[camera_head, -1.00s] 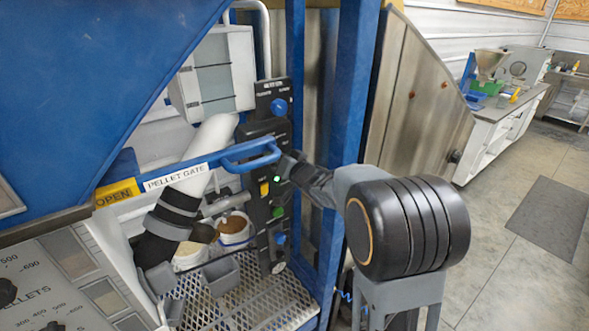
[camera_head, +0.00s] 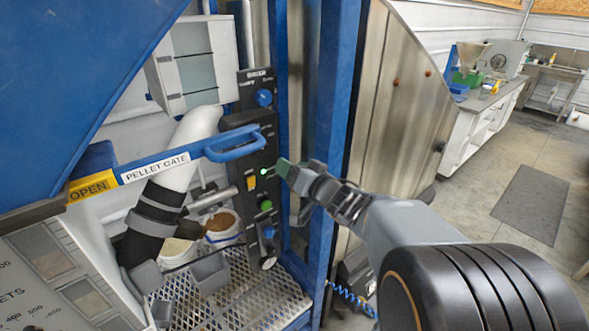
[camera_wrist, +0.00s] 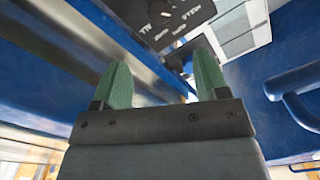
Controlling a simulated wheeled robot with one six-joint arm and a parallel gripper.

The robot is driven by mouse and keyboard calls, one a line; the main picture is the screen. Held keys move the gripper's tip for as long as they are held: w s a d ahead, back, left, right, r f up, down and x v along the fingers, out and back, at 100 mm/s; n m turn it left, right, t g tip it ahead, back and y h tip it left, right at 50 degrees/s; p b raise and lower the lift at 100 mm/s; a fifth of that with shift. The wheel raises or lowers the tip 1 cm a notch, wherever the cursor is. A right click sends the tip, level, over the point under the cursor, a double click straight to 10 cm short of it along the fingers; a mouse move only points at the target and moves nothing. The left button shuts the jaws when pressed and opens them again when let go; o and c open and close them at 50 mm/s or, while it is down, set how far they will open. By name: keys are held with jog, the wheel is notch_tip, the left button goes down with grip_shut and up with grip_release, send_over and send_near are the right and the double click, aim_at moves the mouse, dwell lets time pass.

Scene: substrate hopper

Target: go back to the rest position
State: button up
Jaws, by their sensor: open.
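My gripper (camera_head: 288,180) is in front of the black control panel (camera_head: 252,130) in the head view, seen from the side. In the wrist view its two green fingertips (camera_wrist: 160,85) stand apart with nothing between them. The panel carries blue knobs, a yellow switch, a lit green lamp and a green button. The blue pellet gate handle (camera_head: 235,143) reaches across to the left of my gripper, and my gripper looks apart from it. In the wrist view the blue handle (camera_wrist: 292,95) is at the right edge and part of a black panel (camera_wrist: 160,15) is at the top.
A blue upright post (camera_head: 335,110) stands close behind my gripper. Buckets (camera_head: 222,230) and a mesh shelf (camera_head: 240,290) lie below the panel. Open floor (camera_head: 480,200) lies to the right.

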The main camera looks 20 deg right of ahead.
dwell(0.3)
jog(key=s+a+f+g+h, duration=0.1)
jog(key=s+f+g+h, duration=0.1)
jog(key=s, duration=0.4)
jog(key=s+a+f+n+g+h, duration=0.1)
jog(key=s+f+g, duration=0.3)
jog(key=s+g, duration=0.2)
jog(key=s+a+f+n+g+h, duration=0.1)
jog(key=s+a+f+g+h, duration=0.1)
jog(key=s+g, duration=0.2)
jog(key=shift+s+f+g+h, duration=0.3)
jog(key=shift+s+f, duration=0.1)
jog(key=shift+s, duration=0.85)
jog(key=shift+a, duration=0.1)
